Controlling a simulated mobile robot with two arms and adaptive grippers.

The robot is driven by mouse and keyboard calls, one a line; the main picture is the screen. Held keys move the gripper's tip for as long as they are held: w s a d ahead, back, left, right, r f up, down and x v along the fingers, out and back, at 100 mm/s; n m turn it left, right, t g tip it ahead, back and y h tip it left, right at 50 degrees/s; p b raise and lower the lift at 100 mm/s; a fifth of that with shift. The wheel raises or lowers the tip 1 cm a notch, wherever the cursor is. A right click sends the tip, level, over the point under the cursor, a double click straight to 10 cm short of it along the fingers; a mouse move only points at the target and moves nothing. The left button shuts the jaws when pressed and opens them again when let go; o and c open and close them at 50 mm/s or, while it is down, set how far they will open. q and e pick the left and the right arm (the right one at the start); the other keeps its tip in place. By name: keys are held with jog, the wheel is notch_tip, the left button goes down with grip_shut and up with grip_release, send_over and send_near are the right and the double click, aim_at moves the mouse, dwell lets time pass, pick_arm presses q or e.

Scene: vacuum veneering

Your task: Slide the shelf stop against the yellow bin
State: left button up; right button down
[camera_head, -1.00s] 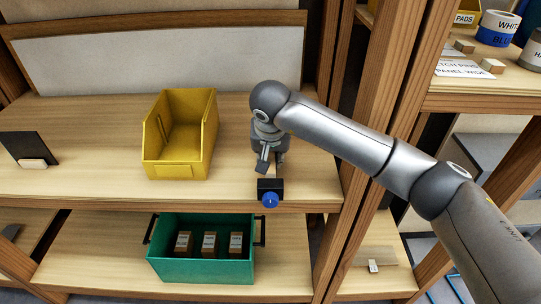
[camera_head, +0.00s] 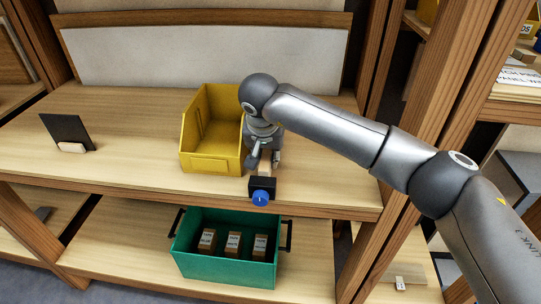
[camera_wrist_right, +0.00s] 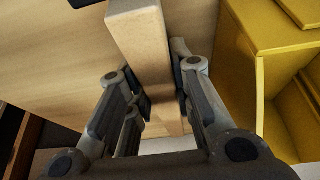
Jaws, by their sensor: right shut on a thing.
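The yellow bin (camera_head: 212,164) stands on the upper shelf in the head view. The shelf stop, a pale wooden bar with a black clamp (camera_head: 262,186) and blue knob (camera_head: 261,197), sits at the shelf's front edge, just right of the bin. My right gripper (camera_head: 264,161) is shut on the stop's wooden bar, which shows between the fingers in the right wrist view (camera_wrist_right: 143,45). In that view the bin (camera_wrist_right: 240,75) is close beside the fingers. My left gripper is not in view.
A black upright plate with a wooden block (camera_head: 68,132) stands at the shelf's left. A green bin (camera_head: 225,262) with several small boxes sits on the shelf below. A wooden post (camera_head: 425,120) rises at the right. The shelf between plate and yellow bin is clear.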

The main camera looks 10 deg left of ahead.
jog(key=shift+d, duration=0.2)
jog(key=c, duration=1.5)
grip_release()
jog(key=shift+c, duration=0.2)
jog(key=shift+o, duration=1.3)
jog(key=shift+a, duration=0.1)
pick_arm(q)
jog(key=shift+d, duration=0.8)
pick_arm(e)
jog(key=v, duration=1.2)
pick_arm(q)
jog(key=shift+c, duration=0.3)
